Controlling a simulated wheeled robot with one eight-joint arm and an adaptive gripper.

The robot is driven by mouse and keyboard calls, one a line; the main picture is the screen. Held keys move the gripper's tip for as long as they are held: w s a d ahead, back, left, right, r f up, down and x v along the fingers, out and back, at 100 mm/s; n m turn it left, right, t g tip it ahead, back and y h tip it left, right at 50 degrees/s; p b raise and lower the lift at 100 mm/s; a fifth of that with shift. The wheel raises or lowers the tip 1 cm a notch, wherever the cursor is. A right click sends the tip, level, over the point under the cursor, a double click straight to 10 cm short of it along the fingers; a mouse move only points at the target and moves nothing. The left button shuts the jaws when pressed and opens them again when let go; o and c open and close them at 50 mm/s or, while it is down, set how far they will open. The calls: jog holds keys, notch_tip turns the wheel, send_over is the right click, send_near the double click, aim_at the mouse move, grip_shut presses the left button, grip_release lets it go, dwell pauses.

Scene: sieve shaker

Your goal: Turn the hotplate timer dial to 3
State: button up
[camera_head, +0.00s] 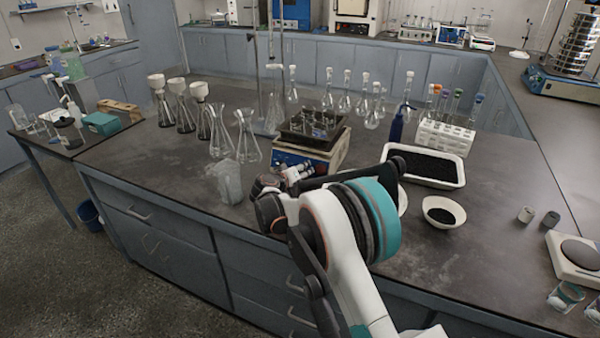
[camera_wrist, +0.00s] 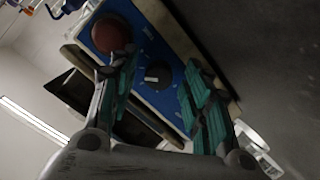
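The hotplate (camera_head: 328,158) stands on the dark bench, its blue front panel facing my arm. In the wrist view the tilted blue panel (camera_wrist: 140,45) carries a black round dial (camera_wrist: 157,76) with a white pointer mark, and a larger red-brown knob (camera_wrist: 112,36). The scale numbers are too small to read. My gripper (camera_wrist: 162,72) is open, its teal-padded fingers on either side of the black dial in the picture; I cannot tell whether they touch it. In the head view my gripper (camera_head: 292,176) is at the panel and hides the dial.
A dark rack of small glassware (camera_head: 312,124) sits on the hotplate. A cloudy beaker (camera_head: 229,182) and conical flasks (camera_head: 247,137) stand to the left. A white tray of dark grains (camera_head: 455,181) and a white bowl (camera_head: 440,204) are to the right.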

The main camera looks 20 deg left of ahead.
jog(key=v, duration=1.2)
dwell(0.3)
